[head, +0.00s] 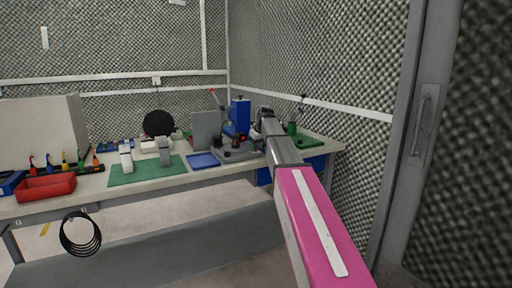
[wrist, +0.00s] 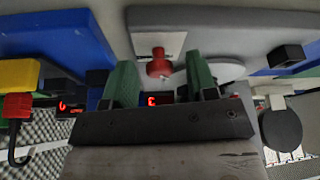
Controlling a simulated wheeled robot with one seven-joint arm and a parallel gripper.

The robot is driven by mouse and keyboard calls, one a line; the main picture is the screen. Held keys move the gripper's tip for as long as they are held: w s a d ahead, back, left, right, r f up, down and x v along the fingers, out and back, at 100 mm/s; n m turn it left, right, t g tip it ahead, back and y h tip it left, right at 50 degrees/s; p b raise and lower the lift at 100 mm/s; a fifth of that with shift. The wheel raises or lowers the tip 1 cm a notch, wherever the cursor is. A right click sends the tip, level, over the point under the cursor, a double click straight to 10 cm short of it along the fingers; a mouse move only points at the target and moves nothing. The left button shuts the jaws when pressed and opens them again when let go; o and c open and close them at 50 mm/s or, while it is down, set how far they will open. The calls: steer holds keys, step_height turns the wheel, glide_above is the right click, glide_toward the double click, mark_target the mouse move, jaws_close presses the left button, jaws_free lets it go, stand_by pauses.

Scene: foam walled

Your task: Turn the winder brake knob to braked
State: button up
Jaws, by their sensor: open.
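A red knob (wrist: 158,64) stands on a pale plate (wrist: 145,43) in the wrist view. It looks like the winder brake knob, but I cannot read any marking of its setting. My gripper (wrist: 160,60) is open, with its two green fingers on either side of the knob. A gap shows on both sides, so I see no grip on it. In the head view my arm reaches over the right part of the bench to a grey machine (head: 238,153) with a blue column (head: 239,112). The arm hides part of this machine, and the fingers are not clear there.
A blue tray (head: 203,161), a green mat (head: 148,170) and a red bin (head: 46,188) lie on the bench to the left. In the wrist view a blue body (wrist: 60,40), a yellow block (wrist: 18,73) and a dark round disc (wrist: 281,131) stand close around the gripper.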

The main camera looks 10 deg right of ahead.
steer(key=c, duration=0.9)
steer(key=shift+c, duration=0.2)
steer(key=shift+m, duration=0.3)
steer(key=m+h, duration=0.1)
steer(key=m, duration=0.2)
steer(key=shift+a+m+t, duration=0.15)
steer(key=shift+m+t, duration=0.15)
steer(key=shift+t, duration=0.1)
steer(key=m+h, duration=0.2)
steer(key=m, duration=0.2)
steer(key=shift+m, duration=0.3)
steer(key=m+h, duration=0.1)
steer(key=m, duration=0.1)
steer(key=m+h, duration=0.1)
steer(key=m, duration=0.1)
steer(key=shift+w+a+m+g, duration=0.1)
steer(key=shift+m+g, duration=0.2)
steer(key=shift+g, duration=0.1)
steer(key=shift+m+g+h, duration=0.6)
steer(key=shift+m+g, duration=0.1)
steer(key=shift+m, duration=1.5)
